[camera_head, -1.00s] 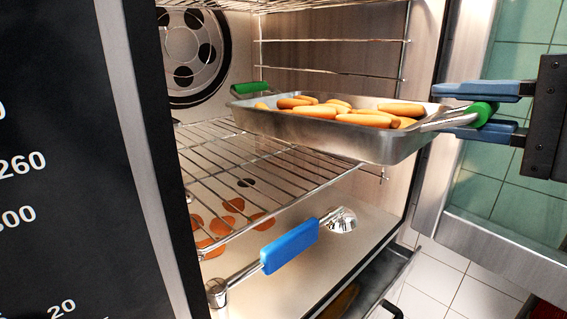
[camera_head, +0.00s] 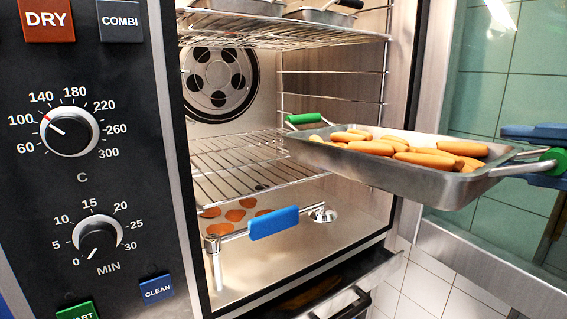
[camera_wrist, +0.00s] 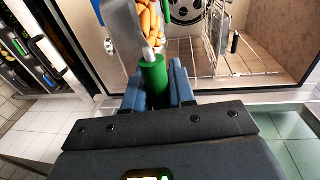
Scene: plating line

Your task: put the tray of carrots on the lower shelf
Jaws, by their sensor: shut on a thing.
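The metal tray of carrots (camera_head: 395,175) has green handles and holds several orange carrots (camera_head: 430,157). It is partly inside the open oven, its near end sticking out to the right. My gripper (camera_head: 545,152) is shut on its near green handle at the right edge; the wrist view shows my blue fingers (camera_wrist: 158,82) on both sides of that handle (camera_wrist: 154,72). The lower shelf (camera_head: 225,168) is a wire rack, its right part hidden behind the tray. The tray's far end looks level with or above this rack; I cannot tell whether they touch.
An upper wire rack (camera_head: 285,32) bears metal trays (camera_head: 320,15). A blue-handled bar (camera_head: 273,222) crosses the oven's lower front. Orange round pieces (camera_head: 235,215) lie on the oven floor. The open glass door (camera_head: 500,262) stands at the right, the control panel (camera_head: 95,180) at the left.

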